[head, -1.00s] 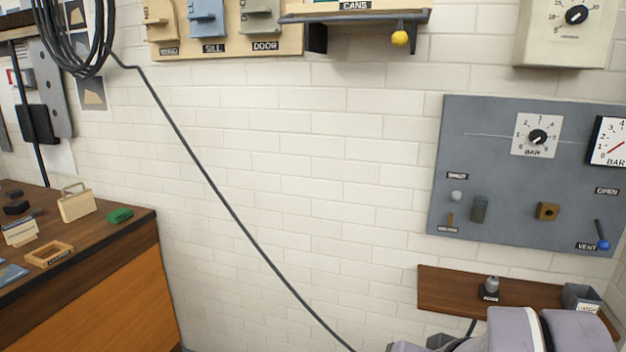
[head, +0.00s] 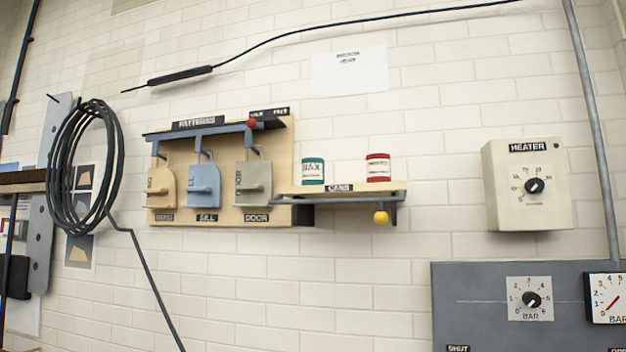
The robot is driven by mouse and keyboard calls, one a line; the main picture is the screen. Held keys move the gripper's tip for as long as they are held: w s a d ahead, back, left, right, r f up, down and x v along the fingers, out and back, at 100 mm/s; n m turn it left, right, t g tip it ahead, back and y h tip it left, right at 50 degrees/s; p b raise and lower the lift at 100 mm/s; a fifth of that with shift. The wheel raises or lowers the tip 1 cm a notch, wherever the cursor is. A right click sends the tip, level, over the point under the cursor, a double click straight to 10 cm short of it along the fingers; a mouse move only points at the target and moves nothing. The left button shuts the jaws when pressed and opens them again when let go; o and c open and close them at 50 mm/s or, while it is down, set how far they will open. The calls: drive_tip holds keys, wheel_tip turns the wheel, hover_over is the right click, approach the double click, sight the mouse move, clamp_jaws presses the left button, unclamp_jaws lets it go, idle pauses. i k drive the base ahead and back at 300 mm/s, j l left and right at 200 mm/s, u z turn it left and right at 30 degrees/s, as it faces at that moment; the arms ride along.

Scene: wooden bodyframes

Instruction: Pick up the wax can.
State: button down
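The wax can (head: 313,172) is a small can with a green band at top and bottom and a white label that reads WAX. It stands upright at the left end of a small wall shelf (head: 361,188) labelled CANS. A second can, red and white (head: 378,168), stands upright on the same shelf to its right, with a gap between them. My gripper does not show in the head view.
Left of the shelf, a wooden pattern board (head: 170,216) carries hanging patterns. A yellow ball (head: 380,217) sits under the shelf. A coiled black hose (head: 85,170) hangs far left. A heater box (head: 528,185) and grey gauge panel (head: 460,320) are at right.

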sight(312, 170)
drive_tip(key=i+j, duration=0.15)
drive_tip(key=i, duration=0.4)
drive_tip(key=i+j, duration=0.2)
drive_tip(key=i, duration=0.3)
